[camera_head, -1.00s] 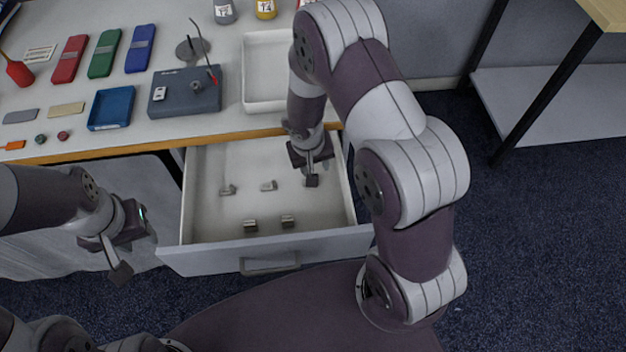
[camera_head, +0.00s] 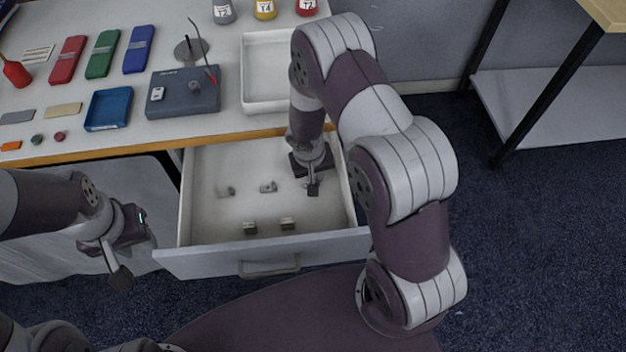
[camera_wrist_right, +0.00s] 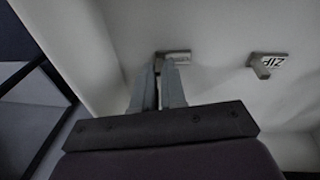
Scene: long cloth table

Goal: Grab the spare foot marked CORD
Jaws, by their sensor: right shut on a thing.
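My right gripper (camera_head: 313,188) reaches down into the open drawer (camera_head: 215,165) near its right wall. In the right wrist view, its fingers (camera_wrist_right: 159,75) are shut on a small grey foot (camera_wrist_right: 178,57) with a pale label, too blurred to read. In the head view that foot is hidden by the gripper. A second foot (camera_wrist_right: 268,64), with a label that looks like ZIP, lies apart from the fingers. The head view shows several small feet on the drawer floor, including one at the far middle (camera_head: 268,187) and one at the front (camera_head: 288,224).
The tabletop above the drawer holds a white tray (camera_head: 255,104), a grey box (camera_head: 184,97), a blue tray (camera_head: 108,108) and several coloured cases. The drawer's walls stand close around my right gripper, with its front panel (camera_head: 200,262) nearest me.

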